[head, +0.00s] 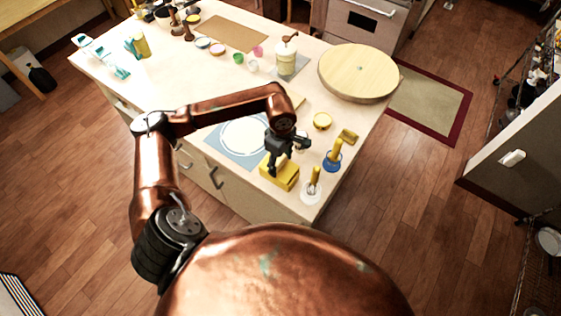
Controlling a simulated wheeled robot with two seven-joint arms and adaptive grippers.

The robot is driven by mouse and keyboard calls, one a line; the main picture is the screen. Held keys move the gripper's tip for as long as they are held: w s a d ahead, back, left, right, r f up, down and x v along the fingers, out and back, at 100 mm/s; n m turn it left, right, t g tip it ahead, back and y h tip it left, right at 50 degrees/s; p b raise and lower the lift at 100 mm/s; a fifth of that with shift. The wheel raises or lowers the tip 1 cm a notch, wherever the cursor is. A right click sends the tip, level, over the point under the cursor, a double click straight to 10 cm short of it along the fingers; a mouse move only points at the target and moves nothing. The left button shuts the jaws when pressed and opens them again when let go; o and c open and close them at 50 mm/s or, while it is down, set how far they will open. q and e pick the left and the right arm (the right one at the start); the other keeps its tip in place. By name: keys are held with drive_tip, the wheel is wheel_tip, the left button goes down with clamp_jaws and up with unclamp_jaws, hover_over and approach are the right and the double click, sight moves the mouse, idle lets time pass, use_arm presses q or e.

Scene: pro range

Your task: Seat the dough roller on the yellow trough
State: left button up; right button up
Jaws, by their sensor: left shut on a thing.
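The yellow trough (283,178) is a boxy block on the near part of the counter, right below my left gripper. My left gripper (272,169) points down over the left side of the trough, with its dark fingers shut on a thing. That thing is mostly hidden by the fingers; from its place it seems to be the dough roller, but I cannot make out its shape. I cannot tell whether it touches the trough. My right gripper is not in view.
A yellow-handled tool on a blue base (333,162) and another on a pale base (311,191) stand close right of the trough. A white plate on a blue mat (226,154) lies left. A round wooden board (358,71) and a white canister (287,60) stand farther back.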

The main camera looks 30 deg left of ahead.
use_arm(q)
drive_tip(key=shift+f, duration=0.1)
drive_tip(key=o, duration=1.2)
drive_tip(key=shift+o, duration=0.2)
wheel_tip(320, 180, up, 12)
